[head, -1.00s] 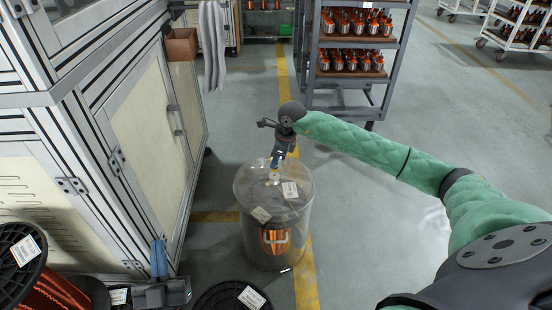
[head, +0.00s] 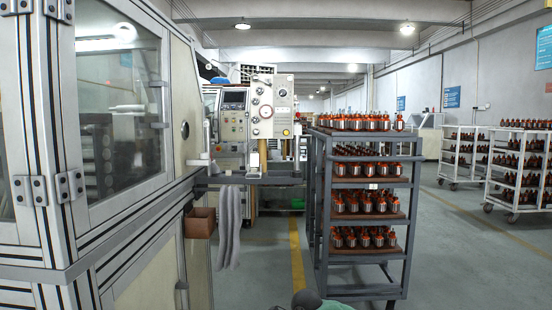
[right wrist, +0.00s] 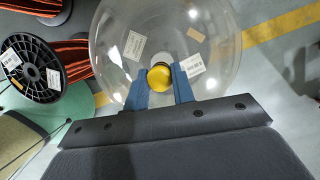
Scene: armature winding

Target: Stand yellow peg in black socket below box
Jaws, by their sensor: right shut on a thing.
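In the right wrist view, my right gripper (right wrist: 160,82) has its blue fingers closed on a round yellow piece (right wrist: 161,77), the yellow peg seen end-on with a dark rim. It is over a clear round cover (right wrist: 118,22) with white labels; I cannot tell whether the peg touches it. In the head view only a bit of my right arm shows at the bottom edge, and my left gripper is out of view. A brown open box (head: 199,223) is fixed to the machine's side at left.
Grey cloths (head: 229,228) hang beside the box. The framed machine (head: 120,150) fills the left. A shelf rack (head: 363,215) of orange-topped parts stands right of centre. In the right wrist view, a copper-wire spool (right wrist: 30,68) lies at left.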

